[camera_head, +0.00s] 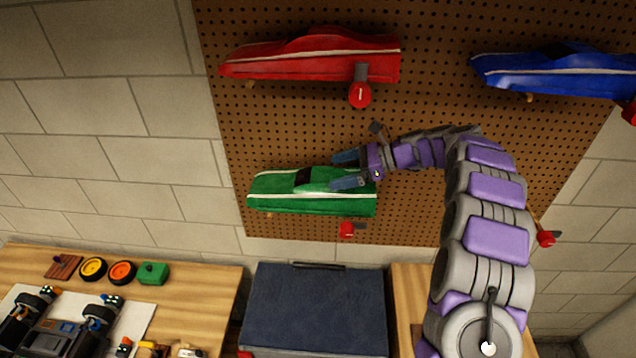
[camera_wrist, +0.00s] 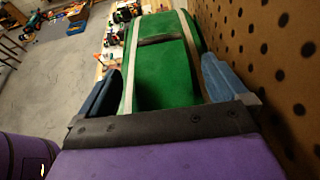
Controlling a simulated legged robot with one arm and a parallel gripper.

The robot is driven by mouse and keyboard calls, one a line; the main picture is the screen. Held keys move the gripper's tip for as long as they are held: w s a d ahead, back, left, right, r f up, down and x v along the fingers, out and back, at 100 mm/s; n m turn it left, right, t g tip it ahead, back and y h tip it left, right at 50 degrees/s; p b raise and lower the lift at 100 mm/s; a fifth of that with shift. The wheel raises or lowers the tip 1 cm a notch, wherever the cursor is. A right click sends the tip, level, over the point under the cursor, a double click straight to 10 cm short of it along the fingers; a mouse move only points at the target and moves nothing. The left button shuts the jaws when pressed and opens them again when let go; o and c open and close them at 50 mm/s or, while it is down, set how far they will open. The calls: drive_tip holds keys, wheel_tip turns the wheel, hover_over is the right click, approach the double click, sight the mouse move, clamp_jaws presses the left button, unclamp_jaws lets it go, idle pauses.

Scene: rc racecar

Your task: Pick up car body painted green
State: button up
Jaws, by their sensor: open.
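The green car body (camera_head: 280,193) with white stripes sits on pegs on the pegboard, low and left of centre in the head view. My gripper (camera_head: 340,170) reaches it from the right, its two blue fingers at the car's right half. In the wrist view the green car body (camera_wrist: 165,70) lies between the fingers of my gripper (camera_wrist: 160,85), one on each side. The jaws are open. The right finger is close to the pegboard; I cannot tell whether either finger touches the car.
A red car body (camera_head: 310,58) hangs above and a blue car body (camera_head: 555,75) hangs at the upper right of the pegboard (camera_head: 430,100). A workbench (camera_head: 200,285) with parts and a dark blue box (camera_head: 318,310) stand below.

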sight(325, 174)
drive_tip(key=shift+p+x, duration=0.55)
drive_tip(key=shift+x, duration=2.3)
drive_tip(key=shift+d, duration=0.2)
drive_tip(key=c, duration=1.1)
